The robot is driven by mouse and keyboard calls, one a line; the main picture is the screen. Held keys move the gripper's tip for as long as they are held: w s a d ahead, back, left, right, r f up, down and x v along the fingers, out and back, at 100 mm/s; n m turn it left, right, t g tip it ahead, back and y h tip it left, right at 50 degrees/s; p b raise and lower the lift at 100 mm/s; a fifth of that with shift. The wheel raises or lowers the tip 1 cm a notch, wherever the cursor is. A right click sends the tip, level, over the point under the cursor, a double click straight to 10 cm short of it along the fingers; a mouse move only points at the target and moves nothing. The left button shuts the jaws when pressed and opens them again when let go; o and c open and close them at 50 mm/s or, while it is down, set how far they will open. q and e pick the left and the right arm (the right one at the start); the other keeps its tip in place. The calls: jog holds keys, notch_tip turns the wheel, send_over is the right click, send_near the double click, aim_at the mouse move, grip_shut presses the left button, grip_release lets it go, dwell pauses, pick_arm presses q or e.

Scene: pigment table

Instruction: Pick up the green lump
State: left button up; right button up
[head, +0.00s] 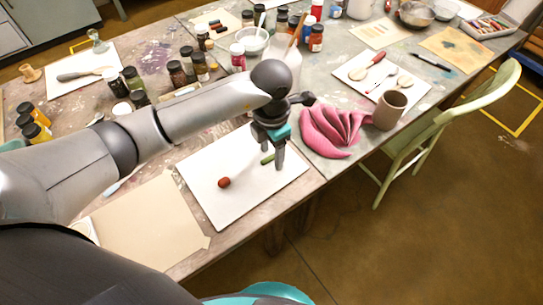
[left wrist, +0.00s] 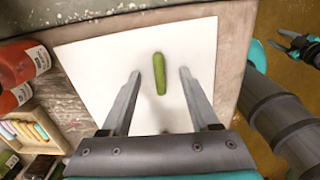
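The green lump (head: 267,159) is a short, elongated piece lying on a white board (head: 210,185) near the table's front edge. My left gripper (head: 276,160) points down over the board, right by the lump. In the left wrist view the green lump (left wrist: 160,74) lies between the two spread fingers of my left gripper (left wrist: 165,80), with white board showing on both sides, so the fingers do not touch it. My right gripper (left wrist: 287,42) shows small at the upper right of the left wrist view, away from the board, its fingers apart.
A pink folded cloth (head: 330,131) and a brown cup (head: 389,110) are to the right. Jars (head: 178,74) crowd the table behind my left arm. A beige sheet (head: 150,222) lies left of the board.

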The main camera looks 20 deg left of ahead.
pick_arm(q)
jog(key=shift+s+f, duration=0.1)
jog(key=shift+f, duration=0.05)
jog(key=c, duration=0.9)
